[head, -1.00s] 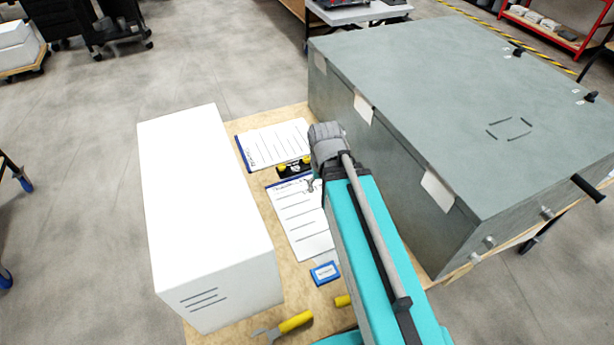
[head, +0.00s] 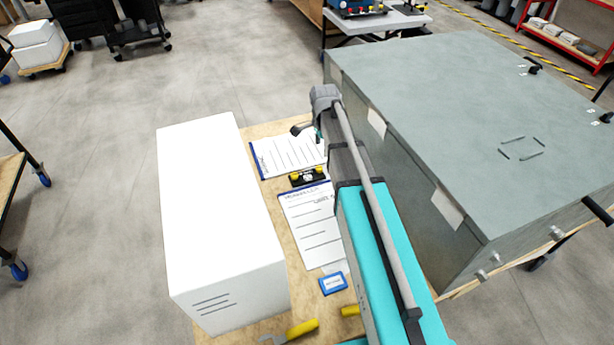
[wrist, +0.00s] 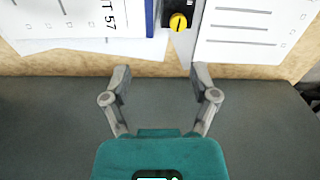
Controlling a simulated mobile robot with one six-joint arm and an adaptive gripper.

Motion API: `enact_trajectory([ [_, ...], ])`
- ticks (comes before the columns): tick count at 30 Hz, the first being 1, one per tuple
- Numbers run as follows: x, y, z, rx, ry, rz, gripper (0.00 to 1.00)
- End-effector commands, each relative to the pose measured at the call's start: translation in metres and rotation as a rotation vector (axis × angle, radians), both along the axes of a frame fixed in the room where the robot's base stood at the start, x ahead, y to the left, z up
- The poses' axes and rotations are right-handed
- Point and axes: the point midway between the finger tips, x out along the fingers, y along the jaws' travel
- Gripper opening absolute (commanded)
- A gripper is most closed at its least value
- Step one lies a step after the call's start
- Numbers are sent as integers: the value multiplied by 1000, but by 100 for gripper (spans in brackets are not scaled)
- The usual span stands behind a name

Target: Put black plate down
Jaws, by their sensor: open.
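The black plate (head: 309,178) with yellow knobs lies on the wooden table between two clipboards, apparently flat. In the wrist view, part of the plate (wrist: 178,18) shows at the top edge, with one yellow knob visible; the rest is cut off. My gripper (wrist: 160,75) is open, with nothing between its fingers. It is apart from the plate. In the head view, my arm largely hides the gripper.
A white box (head: 220,220) stands left of the clipboards (head: 312,225). A large grey cabinet (head: 470,130) stands close on the right. A blue-framed card (head: 333,283) and yellow-handled tools (head: 302,328) lie at the table's near end.

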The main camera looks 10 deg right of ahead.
Motion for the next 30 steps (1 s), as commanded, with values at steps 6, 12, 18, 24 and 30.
enact_trajectory([
  [6, 25, 0, 3, 0, 0, -159, 76],
  [12, 28, 0, 3, 0, 0, -190, 76],
  [18, 27, 0, 3, 0, 0, -187, 76],
  [24, 27, 0, -1, 0, 0, -186, 76],
  [30, 27, 0, -15, 0, 0, -186, 76],
])
